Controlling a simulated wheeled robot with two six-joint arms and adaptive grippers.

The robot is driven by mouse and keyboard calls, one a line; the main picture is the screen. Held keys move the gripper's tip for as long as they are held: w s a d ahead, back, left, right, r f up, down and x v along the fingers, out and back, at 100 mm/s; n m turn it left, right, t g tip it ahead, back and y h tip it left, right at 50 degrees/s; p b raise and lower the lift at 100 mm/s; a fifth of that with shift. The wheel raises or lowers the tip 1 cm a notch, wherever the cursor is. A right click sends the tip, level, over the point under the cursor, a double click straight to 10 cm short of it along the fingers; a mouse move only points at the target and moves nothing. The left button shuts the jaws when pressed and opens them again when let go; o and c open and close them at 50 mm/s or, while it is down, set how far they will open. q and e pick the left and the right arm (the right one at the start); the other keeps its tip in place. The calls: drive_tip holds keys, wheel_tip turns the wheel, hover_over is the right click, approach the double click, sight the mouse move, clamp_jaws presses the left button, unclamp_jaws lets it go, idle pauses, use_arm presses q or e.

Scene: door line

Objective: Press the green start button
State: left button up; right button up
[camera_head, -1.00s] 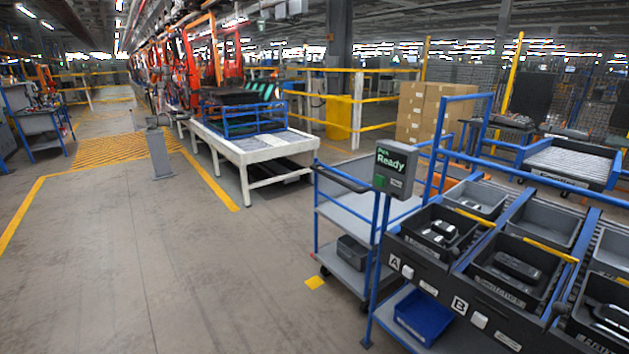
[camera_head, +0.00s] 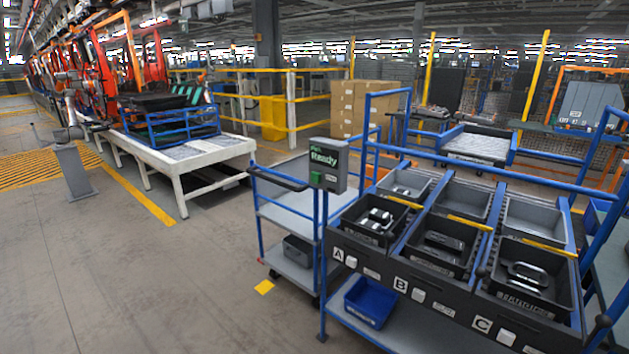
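A grey control box (camera_head: 339,178) stands on a blue post at the left end of the bin rack. Its dark screen (camera_head: 323,159) reads "Ready" with a smaller word above it. A small green button (camera_head: 316,178) shows on the box's front below the screen, with a small pale label beside it. Neither of my grippers is in view, and nothing covers the button.
The rack holds grey and black bins (camera_head: 437,245) marked A, B and C. A grey trolley (camera_head: 285,215) stands left of the box. A white conveyor table (camera_head: 185,160) and a grey pedestal (camera_head: 73,172) are farther left. The floor (camera_head: 130,270) at front left is clear.

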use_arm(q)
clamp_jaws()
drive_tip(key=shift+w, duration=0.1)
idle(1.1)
